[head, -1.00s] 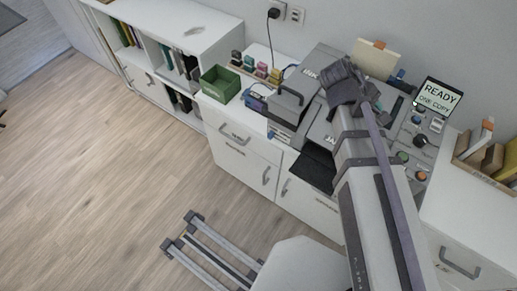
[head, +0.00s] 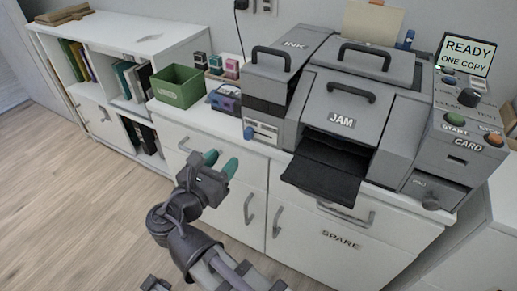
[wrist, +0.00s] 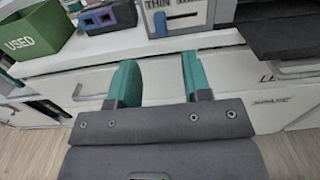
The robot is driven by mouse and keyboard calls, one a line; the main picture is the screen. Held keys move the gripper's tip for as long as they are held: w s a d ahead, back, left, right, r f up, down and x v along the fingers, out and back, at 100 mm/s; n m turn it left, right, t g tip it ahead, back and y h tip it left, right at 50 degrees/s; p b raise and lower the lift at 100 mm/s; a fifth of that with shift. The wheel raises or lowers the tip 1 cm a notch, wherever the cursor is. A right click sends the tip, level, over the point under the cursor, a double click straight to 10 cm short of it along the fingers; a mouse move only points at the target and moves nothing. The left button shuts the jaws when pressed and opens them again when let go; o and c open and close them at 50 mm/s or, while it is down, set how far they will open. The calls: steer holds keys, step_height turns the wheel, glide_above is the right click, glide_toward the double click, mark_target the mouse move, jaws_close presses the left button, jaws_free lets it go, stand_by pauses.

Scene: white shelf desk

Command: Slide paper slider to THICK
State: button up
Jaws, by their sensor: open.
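The paper slider (head: 262,132) is a pale panel low on the left front of the grey copier (head: 340,95). Its blue knob (head: 248,133) is at the panel's left end. In the wrist view the slider panel (wrist: 190,12) is at the top, with the word THIN legible and the blue knob (wrist: 160,23) at the left of its slot. Any THICK label is cut off or too small to read. My gripper (head: 220,162) is open and empty, in front of the cabinet, lower left of the knob. In the wrist view its teal fingers (wrist: 157,70) point toward the panel, apart from it.
A green USED bin (head: 180,88) and a purple-blue box (head: 224,98) stand left of the slider. A black tray (head: 325,168) juts out on its right. White cabinet drawers with handles (head: 250,207) lie below. The floor on the left is clear.

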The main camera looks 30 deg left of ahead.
mark_target(246, 133)
steer(key=w, duration=1.1)
steer(key=shift+a+r, duration=0.15)
steer(key=shift+s, duration=0.1)
jaws_close()
